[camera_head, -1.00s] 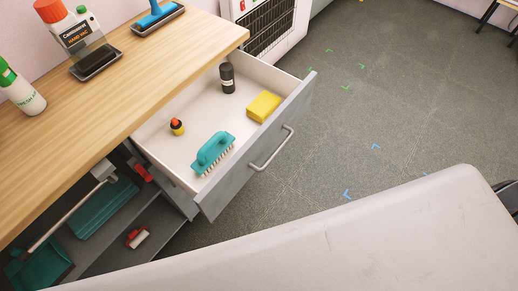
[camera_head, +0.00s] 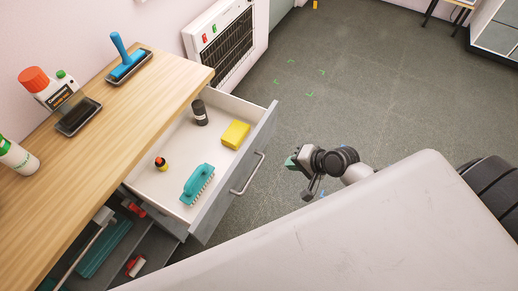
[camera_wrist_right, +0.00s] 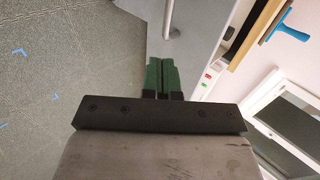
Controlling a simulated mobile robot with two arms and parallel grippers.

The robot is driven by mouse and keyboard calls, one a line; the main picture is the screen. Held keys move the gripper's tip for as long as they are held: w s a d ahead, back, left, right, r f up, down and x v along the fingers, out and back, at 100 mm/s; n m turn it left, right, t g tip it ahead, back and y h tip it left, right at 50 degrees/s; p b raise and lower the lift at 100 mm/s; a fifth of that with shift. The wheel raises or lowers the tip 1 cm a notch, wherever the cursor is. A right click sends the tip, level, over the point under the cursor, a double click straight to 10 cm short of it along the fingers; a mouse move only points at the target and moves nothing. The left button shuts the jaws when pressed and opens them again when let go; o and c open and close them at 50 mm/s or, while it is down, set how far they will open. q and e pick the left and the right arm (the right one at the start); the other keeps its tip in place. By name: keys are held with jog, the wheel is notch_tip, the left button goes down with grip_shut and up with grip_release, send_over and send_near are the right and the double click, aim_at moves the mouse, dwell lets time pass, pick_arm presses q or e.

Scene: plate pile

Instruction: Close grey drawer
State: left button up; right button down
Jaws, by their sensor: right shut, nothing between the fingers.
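The grey drawer (camera_head: 236,181) stands pulled out from under the wooden worktop, its front facing right with a metal bar handle (camera_head: 247,174). Inside lie a teal brush (camera_head: 197,184), a yellow sponge (camera_head: 235,134), a dark cylinder (camera_head: 200,112) and a small orange-topped bottle (camera_head: 161,163). My right gripper (camera_head: 290,162) is to the right of the drawer front, apart from the handle, with a visible gap. Its green fingers (camera_wrist_right: 161,76) are together and empty in the right wrist view, close to the handle (camera_wrist_right: 174,33) in that picture. My left gripper is not in view.
An open shelf below holds a teal dustpan (camera_head: 104,247). A white heater unit (camera_head: 226,45) stands behind.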

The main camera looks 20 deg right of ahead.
aim_at(251, 157)
jog(key=x, duration=0.6)
jog(key=r+x, duration=0.1)
jog(key=x, duration=0.2)
jog(key=shift+w+a+f, duration=0.15)
jog(key=shift+w+a, duration=0.35)
jog(key=shift+a, duration=0.05)
jog(key=shift+w+a+p, duration=0.55)
jog(key=shift+w+a, duration=0.2)
jog(key=shift+w, duration=0.25)
jog(key=shift+w+a, duration=0.4)
jog(key=shift+w, duration=0.1)
